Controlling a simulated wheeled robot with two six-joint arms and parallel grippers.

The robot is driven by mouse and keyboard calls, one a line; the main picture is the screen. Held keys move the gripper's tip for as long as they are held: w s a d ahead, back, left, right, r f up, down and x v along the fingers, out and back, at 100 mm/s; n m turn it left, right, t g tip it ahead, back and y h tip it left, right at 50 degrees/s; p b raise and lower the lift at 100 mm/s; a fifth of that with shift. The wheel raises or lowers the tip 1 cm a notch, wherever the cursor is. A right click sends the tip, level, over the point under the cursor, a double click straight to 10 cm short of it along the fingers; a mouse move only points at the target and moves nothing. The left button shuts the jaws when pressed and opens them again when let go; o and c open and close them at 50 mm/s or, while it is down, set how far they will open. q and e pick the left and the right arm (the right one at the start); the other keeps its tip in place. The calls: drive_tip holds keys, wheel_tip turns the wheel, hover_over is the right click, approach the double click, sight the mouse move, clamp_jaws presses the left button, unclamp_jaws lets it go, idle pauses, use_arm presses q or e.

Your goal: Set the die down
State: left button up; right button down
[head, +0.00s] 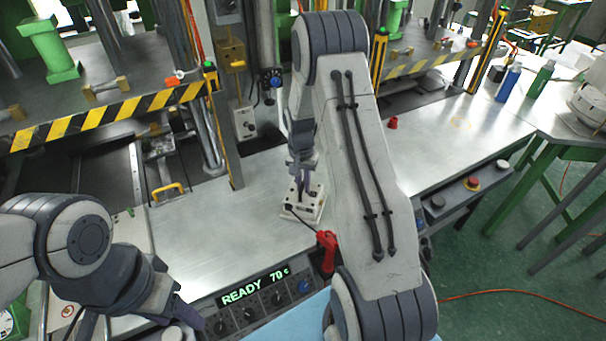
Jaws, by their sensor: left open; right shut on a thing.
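The die (296,212), a small pale block with dark holes, is at the middle of the metal worktop (235,232). My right gripper (304,186) points down from above and is shut on the die's upper part. The die looks upright, at or very close to the worktop; I cannot tell whether its underside touches. My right arm hides the area to its right. My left gripper (138,318) is open and empty at the lower left, over the front edge, well apart from the die.
A control panel reading READY 70 (254,288) runs along the front edge. A yellow handle (168,190) and press post stand to the left. Bare worktop lies left of the die.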

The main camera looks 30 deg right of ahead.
drive_tip(key=shift+w+f, duration=0.1)
drive_tip(key=shift+f, duration=0.25)
drive_tip(key=c, duration=0.9)
unclamp_jaws()
drive_tip(key=shift+f, duration=0.15)
